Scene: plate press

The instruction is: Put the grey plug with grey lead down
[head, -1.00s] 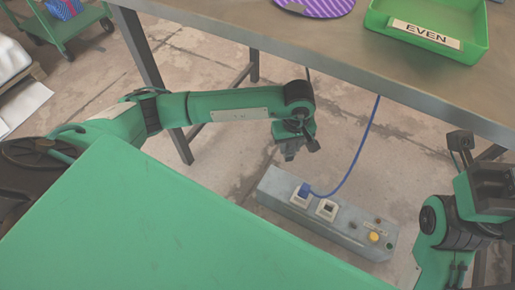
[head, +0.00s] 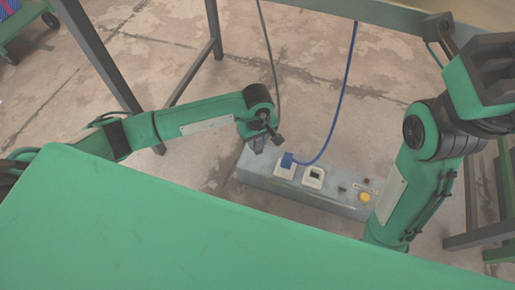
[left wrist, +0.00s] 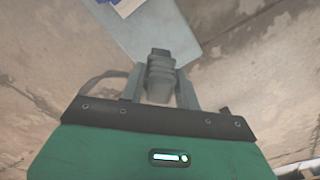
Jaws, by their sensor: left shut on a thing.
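The grey plug (left wrist: 160,78) sits between the fingers of my left gripper (left wrist: 160,92) in the left wrist view, its dark end pointing away from the gripper. In the head view my left gripper (head: 262,142) is shut on it, over the left end of the grey socket box. The plug is small there and partly hidden by the gripper. Its grey lead (head: 268,50) runs up from the gripper past the table edge. Whether the plug touches the box or floor is not clear. My right arm (head: 425,135) is at the right; its fingers do not show clearly.
The socket box (head: 325,195) lies on the floor. A blue plug (head: 287,160) with a blue lead (head: 338,90) is in its left socket; the right socket (head: 314,177) is empty. A yellow button (head: 365,197) is at its right end. Table legs (head: 95,50) stand around.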

